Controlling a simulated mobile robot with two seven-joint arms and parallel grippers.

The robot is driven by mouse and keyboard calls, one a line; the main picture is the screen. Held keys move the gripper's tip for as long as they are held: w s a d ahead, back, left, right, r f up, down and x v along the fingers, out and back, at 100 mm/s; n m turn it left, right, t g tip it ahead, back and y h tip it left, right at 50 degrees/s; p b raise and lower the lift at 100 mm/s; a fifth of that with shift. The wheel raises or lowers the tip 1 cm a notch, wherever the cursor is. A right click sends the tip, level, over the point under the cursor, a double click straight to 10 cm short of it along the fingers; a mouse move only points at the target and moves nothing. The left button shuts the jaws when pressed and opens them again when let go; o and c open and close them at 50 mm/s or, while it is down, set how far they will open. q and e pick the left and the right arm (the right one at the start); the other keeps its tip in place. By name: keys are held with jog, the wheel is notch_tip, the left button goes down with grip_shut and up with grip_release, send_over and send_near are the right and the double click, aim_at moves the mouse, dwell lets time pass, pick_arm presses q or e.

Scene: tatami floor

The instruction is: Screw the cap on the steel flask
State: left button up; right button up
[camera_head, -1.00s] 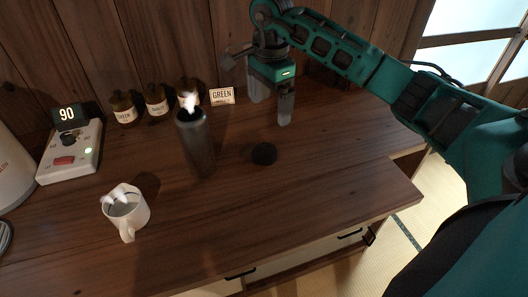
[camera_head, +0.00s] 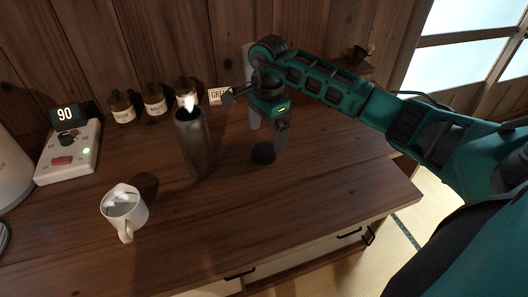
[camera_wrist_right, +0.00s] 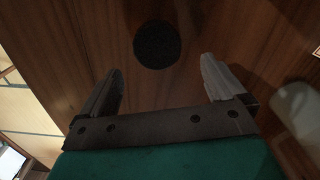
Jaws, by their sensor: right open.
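The steel flask (camera_head: 194,146) stands upright on the wooden counter in the head view, its mouth uncapped with a bright white wisp above it. The round black cap (camera_head: 263,153) lies on the counter to the right of the flask, apart from it. My right gripper (camera_head: 268,136) is open and empty, just above and behind the cap, fingers pointing down. In the right wrist view the cap (camera_wrist_right: 157,45) lies beyond the two spread fingers, roughly centred between them. My left gripper is in neither view.
A white mug (camera_head: 124,208) stands at the front left. A control box (camera_head: 68,150) reading 90 is at the left. The counter right of the cap is clear.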

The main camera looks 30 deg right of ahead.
aim_at(266, 148)
jog(key=f, duration=0.4)
jog(key=shift+s+a+f, duration=0.1)
jog(key=shift+a+f, duration=0.15)
jog(key=shift+f, duration=0.1)
jog(key=c, duration=1.1)
jog(key=shift+r, duration=0.1)
jog(key=shift+r, duration=0.6)
jog(key=shift+r+p, duration=0.75)
jog(key=shift+r, duration=8.6)
